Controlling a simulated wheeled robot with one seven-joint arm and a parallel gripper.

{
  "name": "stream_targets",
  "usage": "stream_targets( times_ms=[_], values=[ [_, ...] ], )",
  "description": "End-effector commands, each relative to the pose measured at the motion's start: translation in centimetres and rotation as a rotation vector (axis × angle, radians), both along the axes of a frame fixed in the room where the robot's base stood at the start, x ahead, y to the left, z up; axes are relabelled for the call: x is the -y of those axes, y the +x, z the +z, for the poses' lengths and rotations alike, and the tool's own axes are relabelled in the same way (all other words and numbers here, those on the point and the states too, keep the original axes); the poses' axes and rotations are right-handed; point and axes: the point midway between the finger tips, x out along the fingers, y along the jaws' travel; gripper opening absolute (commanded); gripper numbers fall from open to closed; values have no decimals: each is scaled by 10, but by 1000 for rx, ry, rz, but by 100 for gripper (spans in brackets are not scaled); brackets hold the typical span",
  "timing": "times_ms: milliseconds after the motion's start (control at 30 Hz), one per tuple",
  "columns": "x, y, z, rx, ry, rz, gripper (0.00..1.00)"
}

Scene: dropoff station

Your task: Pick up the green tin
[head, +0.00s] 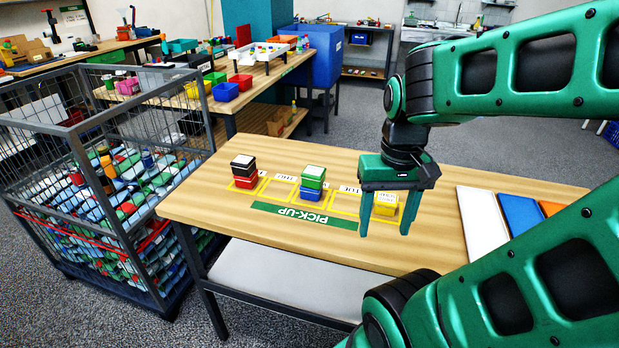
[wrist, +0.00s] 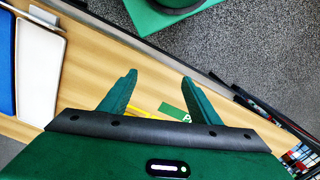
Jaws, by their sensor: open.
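The green tin (head: 313,174) has a white-edged lid and sits on top of a blue tin (head: 310,194) in the middle marked slot of the pick-up table (head: 410,252). My gripper (head: 385,228) is open and empty, fingers pointing down, to the right of the green tin, in front of a yellow tin (head: 384,204). In the wrist view the open fingers (wrist: 160,95) have only table, a yellow line and part of the green sign between and beyond them; the green tin is not visible there.
A black tin (head: 243,163) sits on a red tin (head: 245,181) in the left slot. White, blue and orange panels (head: 483,222) lie at the table's right. A wire cage (head: 75,140) full of colored items stands left. The table's front strip is clear.

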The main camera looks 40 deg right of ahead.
Motion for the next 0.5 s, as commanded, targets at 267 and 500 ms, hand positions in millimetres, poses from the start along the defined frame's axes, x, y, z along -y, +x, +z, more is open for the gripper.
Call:
stream_targets(
  times_ms=[267, 500],
  values=[
    [10, 41, 14, 41, -27, -341, 67],
    [22, 105, 23, 88, 11, -809, 67]
  ],
)
